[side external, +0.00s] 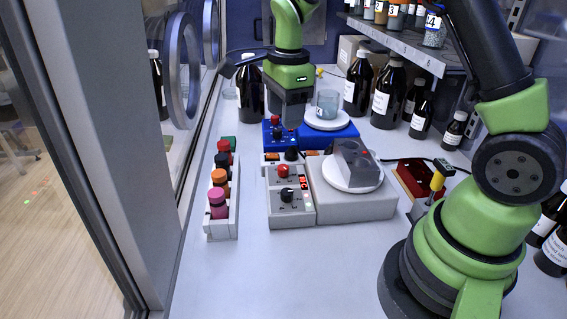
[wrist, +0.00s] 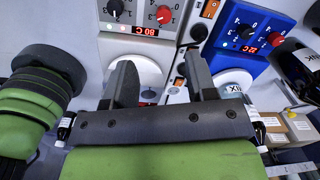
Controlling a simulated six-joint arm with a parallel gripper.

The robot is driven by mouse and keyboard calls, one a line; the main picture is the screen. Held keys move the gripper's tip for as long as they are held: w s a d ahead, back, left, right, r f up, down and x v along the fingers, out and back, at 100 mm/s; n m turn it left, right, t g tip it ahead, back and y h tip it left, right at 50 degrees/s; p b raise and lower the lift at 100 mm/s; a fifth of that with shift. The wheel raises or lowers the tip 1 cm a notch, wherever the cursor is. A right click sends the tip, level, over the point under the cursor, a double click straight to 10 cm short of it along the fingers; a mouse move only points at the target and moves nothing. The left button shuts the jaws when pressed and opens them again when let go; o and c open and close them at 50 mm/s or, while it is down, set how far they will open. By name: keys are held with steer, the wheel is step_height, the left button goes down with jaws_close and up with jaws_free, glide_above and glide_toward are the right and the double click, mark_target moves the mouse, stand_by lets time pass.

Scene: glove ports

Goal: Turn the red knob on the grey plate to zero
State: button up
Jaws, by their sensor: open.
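The grey plate (side external: 330,205) stands mid-bench, with a red knob (side external: 284,171) and a black knob (side external: 287,195) on its panel. In the wrist view the red knob (wrist: 164,15) is at the top, beside a red display (wrist: 145,31) that seems to read 80 C. I cannot read its pointer surely. My gripper (wrist: 158,60) is open, with nothing between its fingers. In the side view it hangs over the panel of the blue plate (side external: 345,133), behind the red knob and apart from it. Its fingertips are hard to make out there.
The blue plate has its own red knob (side external: 276,120) and carries a beaker (side external: 327,103). A dark block (side external: 356,159) sits on the grey plate's white disc. A rack of coloured-cap bottles (side external: 221,205) stands left. Brown bottles (side external: 387,94) stand back right. The front bench is clear.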

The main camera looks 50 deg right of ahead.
mark_target(283, 166)
steer(key=f, duration=0.4)
steer(key=f+m, duration=0.1)
steer(key=f, duration=0.3)
steer(key=w+d+f+m, duration=0.1)
steer(key=f, duration=0.4)
steer(key=shift+f+g, duration=0.1)
steer(key=shift+g, duration=0.3)
steer(key=c, duration=0.9)
steer(key=shift+c, duration=0.2)
